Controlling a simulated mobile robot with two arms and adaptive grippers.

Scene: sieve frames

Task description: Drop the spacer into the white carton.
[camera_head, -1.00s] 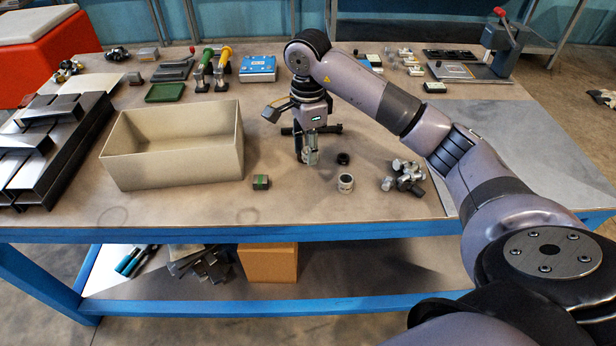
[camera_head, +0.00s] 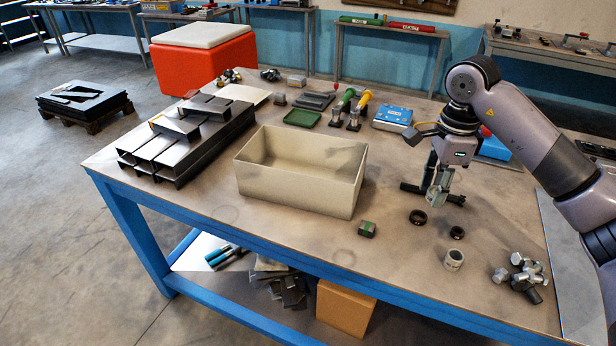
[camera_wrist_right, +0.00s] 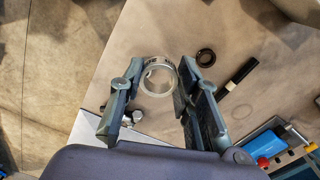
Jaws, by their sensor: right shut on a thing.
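The spacer, a pale metallic ring (camera_wrist_right: 158,90), is between the fingertips of my right gripper (camera_wrist_right: 150,105) in the right wrist view. In the head view my right gripper (camera_head: 438,196) is shut on it above the table, and the spacer is small and partly hidden by the fingers. The white carton (camera_head: 290,186), an open-topped cream box, stands on the table to the left of the gripper, clearly apart from it. Its visible inside looks empty. My left gripper is not in view.
Two black rings (camera_head: 417,217) (camera_head: 457,232) and a pale ring (camera_head: 453,259) lie below the gripper. Bolts (camera_head: 525,272) lie at right. A small green-marked block (camera_head: 367,229) sits before the carton. Dark metal channels (camera_head: 185,150) lie left of it.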

